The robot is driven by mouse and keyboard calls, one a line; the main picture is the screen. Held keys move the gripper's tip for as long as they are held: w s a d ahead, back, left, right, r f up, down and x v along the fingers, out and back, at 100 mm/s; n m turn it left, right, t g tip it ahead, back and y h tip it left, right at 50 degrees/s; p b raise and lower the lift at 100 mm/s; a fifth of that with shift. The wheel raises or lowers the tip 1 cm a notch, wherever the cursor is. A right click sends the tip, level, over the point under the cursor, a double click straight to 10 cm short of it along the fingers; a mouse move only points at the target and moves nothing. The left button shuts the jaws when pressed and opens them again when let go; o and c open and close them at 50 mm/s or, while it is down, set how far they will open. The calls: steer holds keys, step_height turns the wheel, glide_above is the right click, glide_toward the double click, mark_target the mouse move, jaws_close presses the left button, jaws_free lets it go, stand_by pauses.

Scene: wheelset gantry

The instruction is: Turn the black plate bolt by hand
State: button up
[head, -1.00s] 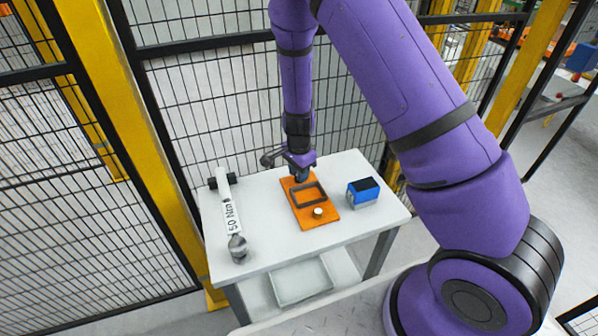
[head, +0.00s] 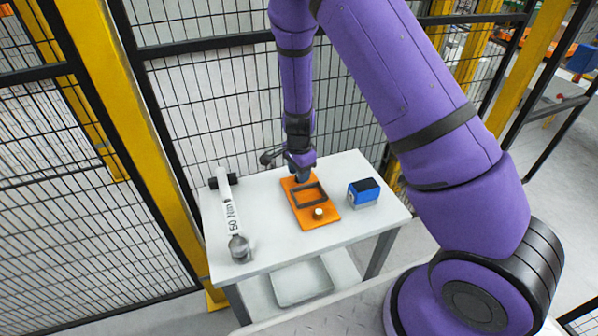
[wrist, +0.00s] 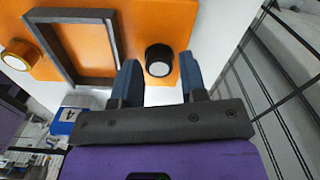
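The orange plate (head: 327,217) lies on the white table, with a dark rectangular frame (head: 298,208) on it. The black plate bolt (wrist: 160,60) stands at one end of the plate in the wrist view, with a pale round top. A second bolt, brass-coloured with a white top (wrist: 19,55), stands at the other end; it also shows in the head view (head: 318,212). My gripper (wrist: 158,65) is open, its two blue fingers on either side of the black bolt with gaps visible. In the head view my gripper (head: 302,176) hides the black bolt at the plate's far end.
A torque wrench marked 50 Nm (head: 231,212) lies at the table's left. A blue box with a black top (head: 363,192) stands right of the plate. Black mesh fencing (head: 210,100) and a yellow post (head: 115,110) stand close behind and left of the table (head: 275,250).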

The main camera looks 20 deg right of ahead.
step_height(320, 180, up, 11)
stand_by(0.5)
stand_by(0.3)
steer(key=s+d+r+n+t+y, duration=0.15)
steer(key=s+r+n, duration=0.3)
steer(key=r, duration=0.65)
steer(key=s+d+r+n+t+y, duration=0.1)
steer(key=s+d+r+n, duration=0.15)
steer(key=s+r, duration=0.55)
steer(key=s+d+r+n+t+h, duration=0.1)
steer(key=s+r+n, duration=0.3)
steer(key=s+r, duration=0.2)
steer(key=s+d+r+n+t+h, duration=0.1)
steer(key=s+r+n, duration=0.3)
steer(key=s, duration=0.7)
steer(key=shift+d+r+t, duration=0.35)
steer(key=shift+d+r, duration=0.2)
steer(key=shift+r, duration=0.35)
